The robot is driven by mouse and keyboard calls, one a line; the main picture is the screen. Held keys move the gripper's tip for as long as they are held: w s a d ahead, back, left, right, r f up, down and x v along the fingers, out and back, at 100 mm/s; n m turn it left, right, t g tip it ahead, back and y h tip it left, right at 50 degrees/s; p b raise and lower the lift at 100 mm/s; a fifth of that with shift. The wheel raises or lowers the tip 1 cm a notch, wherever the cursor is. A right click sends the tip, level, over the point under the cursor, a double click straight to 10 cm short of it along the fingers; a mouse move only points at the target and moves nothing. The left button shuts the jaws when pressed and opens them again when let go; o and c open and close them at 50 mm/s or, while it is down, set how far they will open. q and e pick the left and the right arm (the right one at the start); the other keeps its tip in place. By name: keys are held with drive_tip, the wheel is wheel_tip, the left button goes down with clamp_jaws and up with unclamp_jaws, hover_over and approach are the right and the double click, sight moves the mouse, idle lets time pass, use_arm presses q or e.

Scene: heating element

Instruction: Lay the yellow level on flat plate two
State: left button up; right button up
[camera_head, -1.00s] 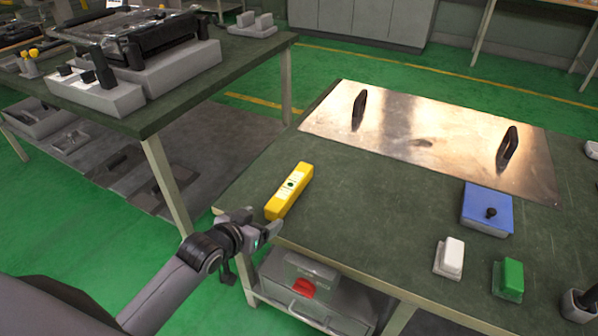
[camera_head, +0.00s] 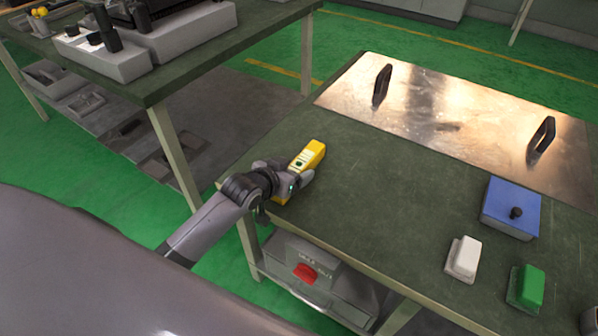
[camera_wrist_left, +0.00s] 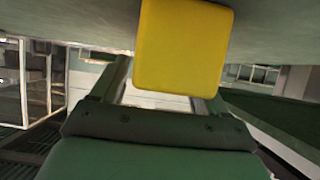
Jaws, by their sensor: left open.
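The yellow level (camera_head: 311,154) lies on the dark green tabletop near its left edge. My left gripper (camera_head: 298,181) is open at the level's near part and partly hides it in the head view. In the left wrist view the yellow level (camera_wrist_left: 182,45) shows large and close, in front of the gripper (camera_wrist_left: 165,75); I cannot tell whether the fingers touch it. A shiny metal plate (camera_head: 450,120) with two black handles lies on the same table, behind and right of the level. No number shows on the plate.
On the table's right side are a blue box (camera_head: 512,205) with a black knob, a white block (camera_head: 463,257) and a green block (camera_head: 527,286). Bare tabletop (camera_head: 385,190) separates the level from them. Another table (camera_head: 185,75) with equipment stands at left.

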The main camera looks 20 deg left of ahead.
use_arm(q)
drive_tip(key=shift+x, duration=0.8)
drive_tip(key=shift+w, duration=0.1)
drive_tip(key=c, duration=1.3)
wheel_tip(320, 180, up, 13)
drive_tip(key=p, duration=0.3)
drive_tip(key=shift+f, duration=0.1)
wheel_tip(320, 180, up, 7)
drive_tip(key=p, duration=0.1)
hover_over(296, 168)
drive_tip(key=shift+n+y, duration=0.8)
drive_tip(key=d+p+v, duration=0.1)
drive_tip(key=p+v, duration=0.2)
drive_tip(key=v, duration=0.2)
drive_tip(key=d+p+v, duration=0.1)
drive_tip(key=p+v, duration=0.2)
drive_tip(key=v, duration=0.3)
drive_tip(key=d+p+v, duration=0.1)
drive_tip(key=p+v, duration=0.2)
drive_tip(key=v, duration=0.3)
drive_tip(key=shift+d, duration=0.1)
